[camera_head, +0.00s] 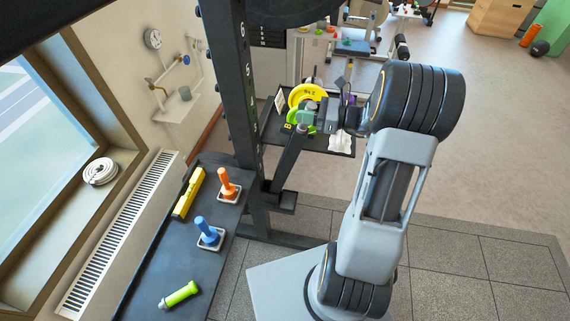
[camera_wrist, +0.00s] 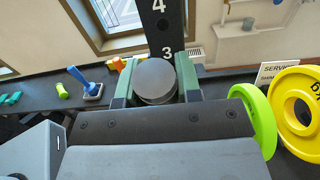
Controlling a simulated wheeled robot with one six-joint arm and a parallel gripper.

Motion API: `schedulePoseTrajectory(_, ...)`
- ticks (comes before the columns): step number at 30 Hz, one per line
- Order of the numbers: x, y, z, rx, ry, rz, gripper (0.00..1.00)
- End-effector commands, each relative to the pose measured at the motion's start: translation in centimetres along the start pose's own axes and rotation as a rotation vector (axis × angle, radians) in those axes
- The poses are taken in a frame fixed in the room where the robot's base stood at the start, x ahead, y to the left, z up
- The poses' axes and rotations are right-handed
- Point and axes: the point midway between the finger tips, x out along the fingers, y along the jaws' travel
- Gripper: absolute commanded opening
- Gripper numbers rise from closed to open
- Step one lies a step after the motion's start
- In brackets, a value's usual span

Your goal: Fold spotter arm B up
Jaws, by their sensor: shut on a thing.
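A dark spotter arm (camera_head: 287,163) runs from the foot of the black numbered rack upright (camera_head: 238,90) at a slant to my gripper (camera_head: 308,117). A small yellow tag (camera_head: 287,127) sits beside its free end; its letter is too small to read surely. In the wrist view my gripper (camera_wrist: 155,82) has its green-sided fingers on both sides of a grey round knob (camera_wrist: 155,76) and is shut on it. The upright (camera_wrist: 165,25), with numbers 4 and 3, stands right behind the knob. The bar below the knob is hidden there by my gripper.
A dark tray (camera_head: 335,145) with yellow and green plates (camera_head: 308,95) and a white cloth (camera_head: 341,141) lies behind my gripper. A dark bench (camera_head: 160,255) at left holds orange (camera_head: 227,183) and blue (camera_head: 207,229) handles. The tiled floor at right is clear.

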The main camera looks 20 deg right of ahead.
Motion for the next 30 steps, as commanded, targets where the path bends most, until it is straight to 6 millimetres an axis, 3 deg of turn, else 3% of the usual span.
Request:
schedulePoseTrajectory(3, 0.0, -0.1, 0.1, -0.001, 0.0, -0.001, 0.0)
schedulePoseTrajectory(8, 0.3, -0.1, 0.2, -0.002, 0.0, 0.0, 0.0)
schedulePoseTrajectory(24, 7.3, 0.0, 1.2, -0.001, 0.0, 0.003, 0.0)
schedulePoseTrajectory(30, 8.7, 0.0, 1.4, 0.0, 0.0, 0.001, 0.0)
